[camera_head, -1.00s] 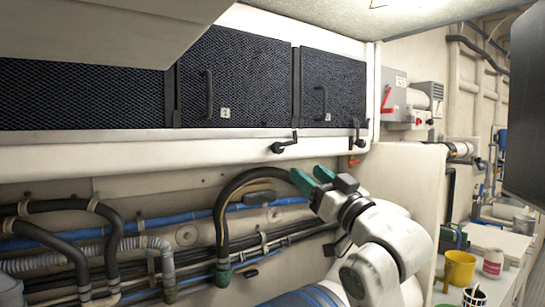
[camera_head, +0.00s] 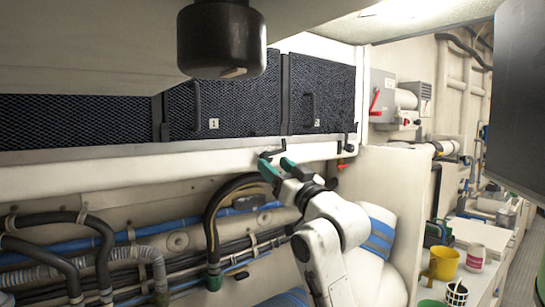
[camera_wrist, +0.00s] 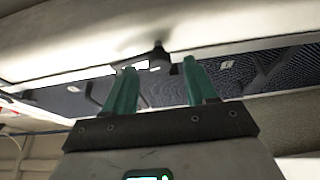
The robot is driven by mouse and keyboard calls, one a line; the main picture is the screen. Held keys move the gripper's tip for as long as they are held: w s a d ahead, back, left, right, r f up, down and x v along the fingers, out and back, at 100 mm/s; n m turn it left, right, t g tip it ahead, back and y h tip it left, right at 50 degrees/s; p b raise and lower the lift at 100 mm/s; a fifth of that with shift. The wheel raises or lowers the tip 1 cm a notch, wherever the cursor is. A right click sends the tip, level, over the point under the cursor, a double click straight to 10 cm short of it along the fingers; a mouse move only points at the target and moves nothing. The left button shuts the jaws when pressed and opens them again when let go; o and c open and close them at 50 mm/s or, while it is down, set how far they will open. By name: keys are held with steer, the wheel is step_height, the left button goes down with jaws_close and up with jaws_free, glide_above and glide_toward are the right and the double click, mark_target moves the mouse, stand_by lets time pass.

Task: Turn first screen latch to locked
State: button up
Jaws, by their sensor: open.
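The first screen latch (camera_head: 272,153) is a small black lever on the white ledge below the mesh screen labelled 1 (camera_head: 228,105). Its handle points left and slightly down from its pivot. My gripper (camera_head: 277,164) has green fingers, is open and empty, and is just below the latch. In the wrist view, the dark latch (camera_wrist: 158,50) shows just beyond and between the spread fingertips (camera_wrist: 160,66). I cannot tell whether a finger touches it. The second latch (camera_head: 350,135) is at the right end of the ledge, below the second screen (camera_head: 317,97).
Hoses (camera_head: 215,215) and pipes run along the wall below the ledge. A dark cylindrical fixture (camera_head: 222,42) hangs at the top. A grey box with a red lever (camera_head: 375,102) is to the right. A yellow mug (camera_head: 443,263) and other cups stand at lower right.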

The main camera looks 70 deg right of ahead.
steer(key=shift+x, duration=1.1)
steer(key=shift+c, duration=0.5)
jaws_close()
